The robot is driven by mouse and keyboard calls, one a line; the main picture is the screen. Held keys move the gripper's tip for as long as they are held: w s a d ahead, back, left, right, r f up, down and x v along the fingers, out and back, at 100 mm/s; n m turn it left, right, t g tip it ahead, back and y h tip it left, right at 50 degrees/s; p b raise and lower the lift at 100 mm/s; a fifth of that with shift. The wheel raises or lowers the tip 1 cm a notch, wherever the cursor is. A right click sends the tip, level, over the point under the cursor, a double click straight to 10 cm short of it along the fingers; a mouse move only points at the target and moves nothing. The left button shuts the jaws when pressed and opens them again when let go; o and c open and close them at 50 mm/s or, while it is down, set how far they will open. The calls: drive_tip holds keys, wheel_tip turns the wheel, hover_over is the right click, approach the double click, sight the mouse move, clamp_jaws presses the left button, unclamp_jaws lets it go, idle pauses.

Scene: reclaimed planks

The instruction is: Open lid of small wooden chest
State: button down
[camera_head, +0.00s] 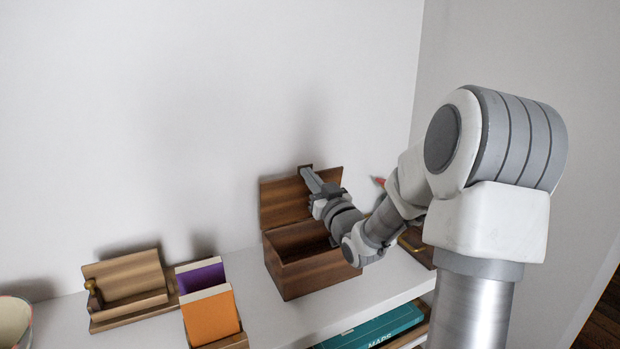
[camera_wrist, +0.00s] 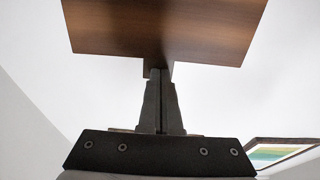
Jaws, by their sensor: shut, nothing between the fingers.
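The small wooden chest (camera_head: 310,275) stands on the white shelf against the wall in the head view. Its lid (camera_head: 283,204) is raised about upright, and the dark inside of the box shows. My gripper (camera_head: 306,170) is at the top edge of the lid, its fingers shut and holding nothing. In the wrist view the lid (camera_wrist: 165,28) fills the top of the picture. The tips of my shut gripper (camera_wrist: 159,75) are at the lid's edge there, touching or very close; I cannot tell which.
Left of the chest are a purple book (camera_head: 202,275), an orange book (camera_head: 211,315) and a wooden holder (camera_head: 127,283) on the white shelf (camera_head: 262,325). A teal book (camera_head: 375,330) lies below the shelf front. A framed picture (camera_wrist: 280,152) shows in the wrist view.

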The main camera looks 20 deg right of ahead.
drive_tip(key=shift+r, duration=0.1)
drive_tip(key=r+g+p, duration=0.2)
drive_tip(key=g+p, duration=0.1)
drive_tip(key=p, duration=0.3)
hover_over(301, 186)
drive_tip(key=shift+d+f, duration=0.2)
drive_tip(key=shift+w+p, duration=0.45)
drive_tip(key=shift+p, duration=0.15)
drive_tip(key=shift+w+f+g+b, duration=0.15)
drive_tip(key=shift+w, duration=0.35)
drive_tip(key=shift+w+f+g+b, duration=0.15)
drive_tip(key=shift+w, duration=0.35)
drive_tip(key=shift+s+r, duration=0.1)
drive_tip(key=shift+s, duration=0.05)
